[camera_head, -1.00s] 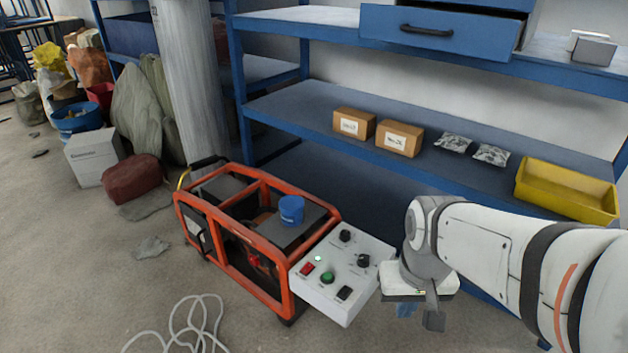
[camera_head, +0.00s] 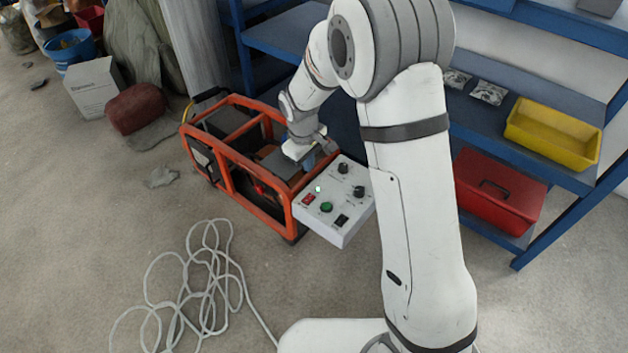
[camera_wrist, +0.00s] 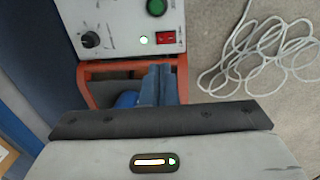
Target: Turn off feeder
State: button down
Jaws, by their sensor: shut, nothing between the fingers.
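The feeder is an orange-framed machine (camera_head: 222,170) on the floor with a grey-white control panel (camera_head: 335,226) at its right end. The panel carries a red rocker switch (camera_head: 309,199), a lit green lamp (camera_head: 318,189), a green button (camera_head: 326,207), black knobs and a black switch. The wrist view shows the red switch (camera_wrist: 166,39) beside the lit lamp (camera_wrist: 144,40), with the green button (camera_wrist: 156,7) above. My gripper (camera_wrist: 159,72) is shut and empty, its fingertips just short of the switch in that picture; contact cannot be told. The head view shows my wrist over the frame, behind the panel.
Blue shelving (camera_head: 545,150) stands behind and right, holding a yellow bin (camera_head: 553,134) and a red toolbox (camera_head: 498,192). A loose white cable (camera_head: 190,290) lies on open floor in front.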

aim_at(311, 196)
jog(key=shift+w+a+f, duration=0.25)
jog(key=shift+a+f, duration=0.15)
jog(key=shift+a, duration=0.05)
jog(key=f+b, duration=0.2)
jog(key=f, duration=0.2)
jog(key=w+f+b, duration=0.1)
jog(key=f+b, duration=0.1)
jog(key=f, duration=0.3)
jog(key=d+f+b, duration=0.1)
jog(key=f, duration=0.3)
jog(key=shift+w+f+b, duration=0.15)
jog(key=shift+f+b, duration=0.25)
